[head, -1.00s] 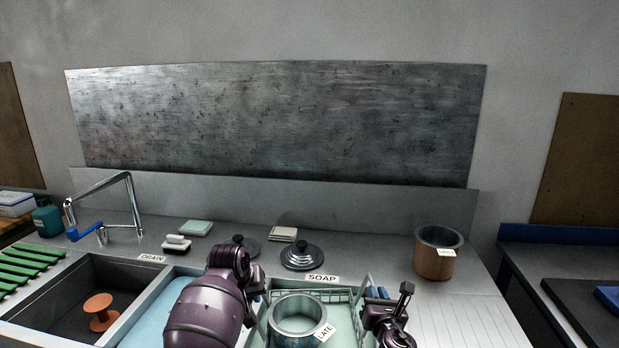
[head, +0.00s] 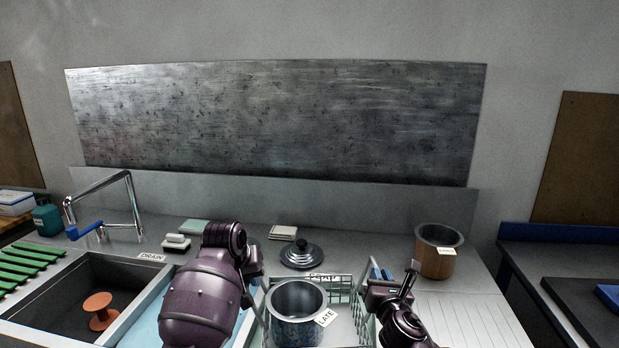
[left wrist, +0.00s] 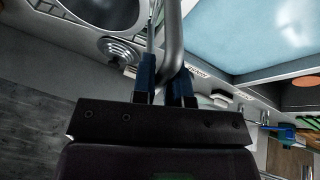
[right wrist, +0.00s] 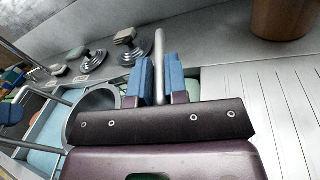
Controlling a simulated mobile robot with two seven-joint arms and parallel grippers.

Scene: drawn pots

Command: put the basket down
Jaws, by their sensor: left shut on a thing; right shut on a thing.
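The basket (head: 341,284) is a pale green wire rack at the lower middle of the head view. A grey pot (head: 297,328) with a "LATE" tag stands in it. My left gripper (left wrist: 166,80) is shut on a grey bar handle at the basket's left side. My right gripper (right wrist: 160,78) is shut on the matching bar at the right side. In the head view, my left arm hides part of the basket's left side. The basket's underside is hidden, so its gap to the counter cannot be told.
A pot lid (head: 301,256) sits behind the basket. A copper-coloured pot (head: 436,262) stands back right. The ridged drainboard (head: 465,318) at right is clear.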

